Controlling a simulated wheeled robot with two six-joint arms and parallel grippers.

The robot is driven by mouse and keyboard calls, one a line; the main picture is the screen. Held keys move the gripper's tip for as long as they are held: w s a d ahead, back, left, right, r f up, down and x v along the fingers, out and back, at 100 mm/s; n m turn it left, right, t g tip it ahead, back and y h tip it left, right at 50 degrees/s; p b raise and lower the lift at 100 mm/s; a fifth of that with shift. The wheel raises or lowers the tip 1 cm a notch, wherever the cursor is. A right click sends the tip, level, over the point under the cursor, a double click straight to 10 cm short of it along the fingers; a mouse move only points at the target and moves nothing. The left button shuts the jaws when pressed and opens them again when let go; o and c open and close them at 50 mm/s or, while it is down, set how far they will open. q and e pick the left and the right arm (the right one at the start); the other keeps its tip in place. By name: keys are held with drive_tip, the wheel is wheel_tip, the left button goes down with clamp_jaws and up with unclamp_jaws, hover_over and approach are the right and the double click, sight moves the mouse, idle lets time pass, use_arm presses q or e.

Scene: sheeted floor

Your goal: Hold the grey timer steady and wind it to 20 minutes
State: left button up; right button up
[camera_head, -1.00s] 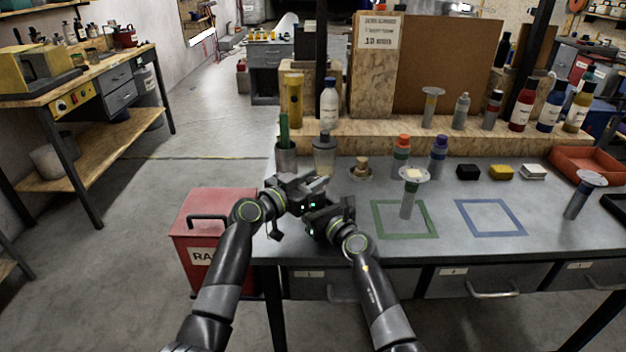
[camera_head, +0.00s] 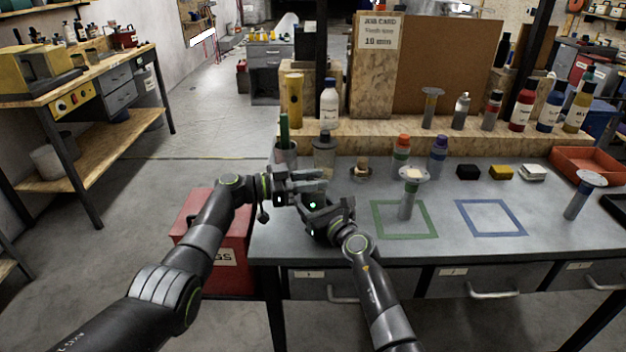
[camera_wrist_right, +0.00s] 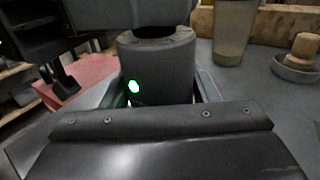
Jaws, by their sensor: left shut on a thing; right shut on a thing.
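In the right wrist view, the grey timer (camera_wrist_right: 165,68) is a short upright cylinder between the fingers of my right gripper (camera_wrist_right: 166,98), which is shut on it. A green light glows at its near side. Dark parts of my left gripper cover its top, so the dial and any reading are hidden. In the head view, my left gripper (camera_head: 309,187) comes in from the left, just above and behind my right gripper (camera_head: 322,208), over the bench's left front. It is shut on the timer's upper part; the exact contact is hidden.
A job card (camera_head: 379,31) seems to read "10 min". A cup (camera_head: 286,152), a jar (camera_head: 324,155) and a small wooden-topped piece (camera_head: 361,168) stand behind the grippers. A red bin (camera_head: 238,255) stands below left.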

use_arm(q)
drive_tip(key=shift+f+g, duration=0.2)
drive_tip(key=shift+g, duration=0.3)
drive_tip(key=o, duration=0.9)
drive_tip(key=shift+a+m, duration=0.1)
drive_tip(key=shift+m, duration=0.2)
drive_tip(key=shift+o, duration=0.2)
drive_tip(key=shift+r, duration=0.1)
drive_tip(key=s+a, duration=0.2)
drive_tip(key=a, duration=0.9)
drive_tip(key=shift+a, duration=0.4)
drive_tip(key=shift+s, duration=0.1)
